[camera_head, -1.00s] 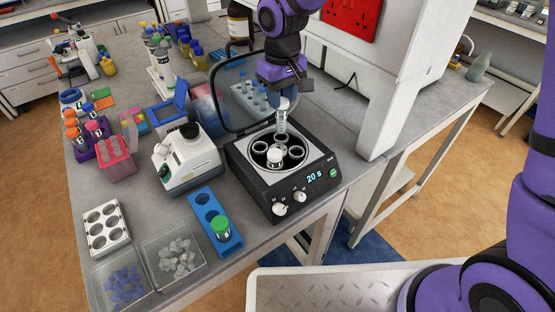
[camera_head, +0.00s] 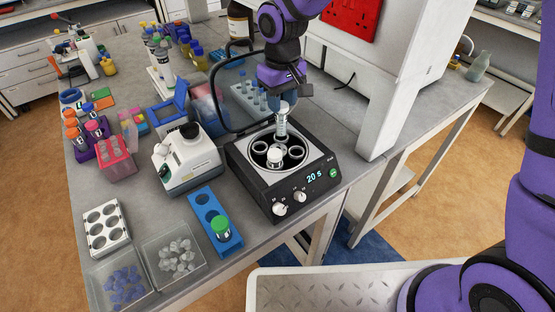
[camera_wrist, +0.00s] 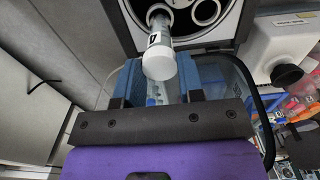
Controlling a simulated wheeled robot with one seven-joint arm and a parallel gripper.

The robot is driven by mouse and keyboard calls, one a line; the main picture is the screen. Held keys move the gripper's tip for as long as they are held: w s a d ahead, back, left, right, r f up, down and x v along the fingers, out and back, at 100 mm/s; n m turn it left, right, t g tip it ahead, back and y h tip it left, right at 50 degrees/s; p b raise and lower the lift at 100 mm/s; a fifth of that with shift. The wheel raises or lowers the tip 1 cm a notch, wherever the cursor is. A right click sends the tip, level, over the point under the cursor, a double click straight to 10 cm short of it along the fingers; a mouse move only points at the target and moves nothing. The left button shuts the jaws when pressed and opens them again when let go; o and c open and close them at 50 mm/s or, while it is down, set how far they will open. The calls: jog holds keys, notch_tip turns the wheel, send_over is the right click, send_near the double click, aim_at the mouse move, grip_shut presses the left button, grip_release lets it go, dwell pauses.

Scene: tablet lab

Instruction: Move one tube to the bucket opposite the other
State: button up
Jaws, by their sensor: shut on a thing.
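The centrifuge (camera_head: 242,163) stands open, with a ring of round buckets in its bowl. One white-capped tube (camera_head: 275,157) sits upright in the front bucket. My gripper (camera_head: 284,99) is above the back of the bowl, shut on a second white-capped tube (camera_head: 282,124). This held tube is upright, its lower end at the back bucket, across from the front tube; I cannot tell how deep it is. In the wrist view the held tube (camera_wrist: 160,44) shows its cap between the blue fingers of my gripper (camera_wrist: 158,80) and its far end at a bucket mouth. Other buckets look empty.
A blue rack (camera_head: 229,243) with a green-capped tube stands front left. A white instrument (camera_head: 187,165) is close to the centrifuge's left. A tube rack (camera_head: 240,91) lies behind. A large white cabinet (camera_head: 385,120) stands right.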

aim_at(281, 121)
jog(key=shift+f, duration=3.3)
dwell(0.5)
jog(key=o, duration=0.8)
jog(key=shift+o, duration=0.2)
notch_tip(281, 121, up, 11)
jog(key=shift+f, duration=0.1)
